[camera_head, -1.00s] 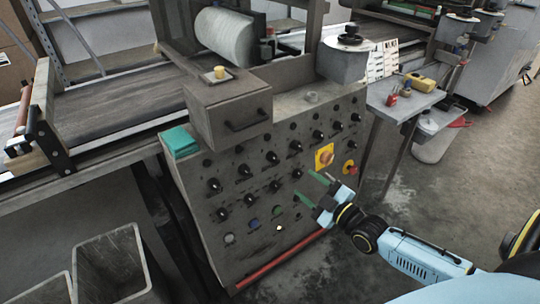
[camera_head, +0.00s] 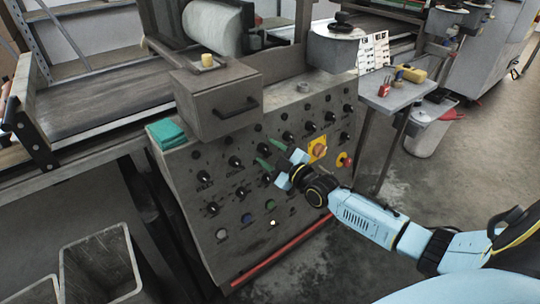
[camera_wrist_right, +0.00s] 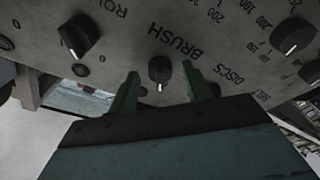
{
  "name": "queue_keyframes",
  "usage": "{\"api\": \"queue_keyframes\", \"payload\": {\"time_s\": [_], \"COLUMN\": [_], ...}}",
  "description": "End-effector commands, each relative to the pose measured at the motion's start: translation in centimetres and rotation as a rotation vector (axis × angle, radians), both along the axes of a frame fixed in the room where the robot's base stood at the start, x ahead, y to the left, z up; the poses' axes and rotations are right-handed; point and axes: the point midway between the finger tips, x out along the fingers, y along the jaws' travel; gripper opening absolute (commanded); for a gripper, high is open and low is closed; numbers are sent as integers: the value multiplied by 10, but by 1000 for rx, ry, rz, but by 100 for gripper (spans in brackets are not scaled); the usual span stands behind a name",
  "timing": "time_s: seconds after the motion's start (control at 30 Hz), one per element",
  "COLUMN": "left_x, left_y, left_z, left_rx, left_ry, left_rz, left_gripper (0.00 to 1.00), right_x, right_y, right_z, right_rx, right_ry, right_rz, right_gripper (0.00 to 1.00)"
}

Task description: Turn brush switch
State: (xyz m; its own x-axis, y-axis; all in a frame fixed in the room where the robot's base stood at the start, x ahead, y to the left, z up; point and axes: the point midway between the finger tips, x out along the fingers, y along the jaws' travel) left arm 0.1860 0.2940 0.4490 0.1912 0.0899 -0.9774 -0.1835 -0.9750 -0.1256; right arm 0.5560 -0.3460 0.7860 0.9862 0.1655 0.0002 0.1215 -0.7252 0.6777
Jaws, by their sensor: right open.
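The brush switch is a black knob (camera_wrist_right: 160,70) with a pale pointer mark, beside the word BRUSH in the right wrist view. It sits on the sloping grey control panel (camera_head: 240,225). My right gripper (camera_head: 269,153) is open at the panel in the head view, its green fingers near the upper row of knobs. In the wrist view, one finger of the right gripper (camera_wrist_right: 162,83) is on each side of the brush switch. Whether the fingers touch the knob or the panel cannot be told. My left gripper is out of view.
Other black knobs (camera_head: 235,162) surround this spot. A yellow switch plate (camera_head: 317,150) and a red button (camera_head: 345,160) lie to the right. A grey drawer box (camera_head: 220,100) stands above. A side table (camera_head: 405,98) is at the right.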

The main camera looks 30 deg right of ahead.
Motion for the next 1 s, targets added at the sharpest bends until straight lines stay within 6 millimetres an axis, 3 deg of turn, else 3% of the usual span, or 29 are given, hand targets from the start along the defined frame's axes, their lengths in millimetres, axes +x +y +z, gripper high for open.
{"api": "queue_keyframes", "payload": {"time_s": [0.27, 0.63, 0.87, 1.0], "left_x": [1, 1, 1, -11], "left_y": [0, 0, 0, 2], "left_z": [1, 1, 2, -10], "left_rx": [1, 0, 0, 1], "left_ry": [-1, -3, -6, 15], "left_rz": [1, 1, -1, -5], "left_gripper": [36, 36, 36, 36], "right_x": [1, 1, 1, 1], "right_y": [0, 0, 1, 1], "right_z": [0, 0, 0, 0], "right_rx": [0, 0, 21, 72], "right_ry": [0, 0, 2, 8], "right_rz": [0, 0, -4, -14], "right_gripper": [49, 5, 5, 5]}}
